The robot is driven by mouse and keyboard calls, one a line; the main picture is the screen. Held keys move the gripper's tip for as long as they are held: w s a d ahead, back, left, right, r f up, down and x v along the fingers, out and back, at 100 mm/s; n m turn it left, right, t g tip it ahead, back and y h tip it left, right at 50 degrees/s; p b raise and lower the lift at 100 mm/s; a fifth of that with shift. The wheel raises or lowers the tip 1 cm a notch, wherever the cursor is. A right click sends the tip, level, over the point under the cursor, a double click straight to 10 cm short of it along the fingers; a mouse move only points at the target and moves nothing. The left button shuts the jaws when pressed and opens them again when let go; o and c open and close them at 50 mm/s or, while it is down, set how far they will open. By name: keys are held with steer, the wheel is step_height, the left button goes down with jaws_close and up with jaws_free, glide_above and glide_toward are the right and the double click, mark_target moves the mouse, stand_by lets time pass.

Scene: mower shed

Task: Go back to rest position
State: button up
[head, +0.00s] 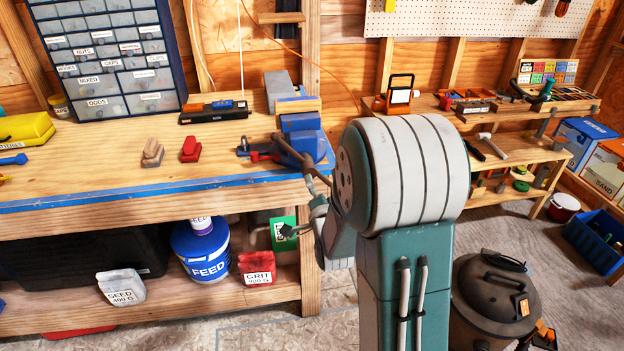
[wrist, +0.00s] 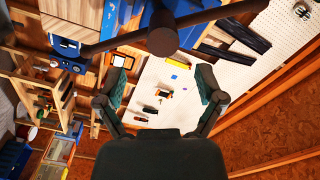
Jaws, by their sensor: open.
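My gripper (wrist: 161,82) is open in the wrist view, its two dark fingers spread wide with nothing held between them. In the head view my arm stands in the middle and right of centre, and its large joint hides part of the scene. In the wrist view a dark bar with a round hub (wrist: 163,38), likely the vise handle, crosses close above the fingers; contact cannot be told.
The workbench (head: 120,187) holds a drawer cabinet (head: 105,62) and a red block (head: 191,149). Below are a FEED bucket (head: 202,250), a GRIT bag (head: 257,268) and a SEED bag (head: 121,287). A shop vacuum (head: 493,292) stands right of my arm.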

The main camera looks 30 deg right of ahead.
steer(key=shift+s+a, duration=0.15)
steer(key=shift+s, duration=0.35)
steer(key=s+a+r+n+g+y, duration=0.3)
steer(key=s+a+r+n+g, duration=0.3)
steer(key=s+a+n, duration=0.25)
steer(key=s+a+r+n+g+y, duration=0.1)
steer(key=s+a+n+g, duration=0.2)
steer(key=s, duration=0.5)
steer(key=s+a+r+n+g+y, duration=0.1)
steer(key=s+a+n+g, duration=0.1)
steer(key=s, duration=0.7)
steer(key=shift+s+a+r+n+g, duration=0.35)
steer(key=shift+a+n, duration=0.35)
steer(key=shift+n, duration=0.55)
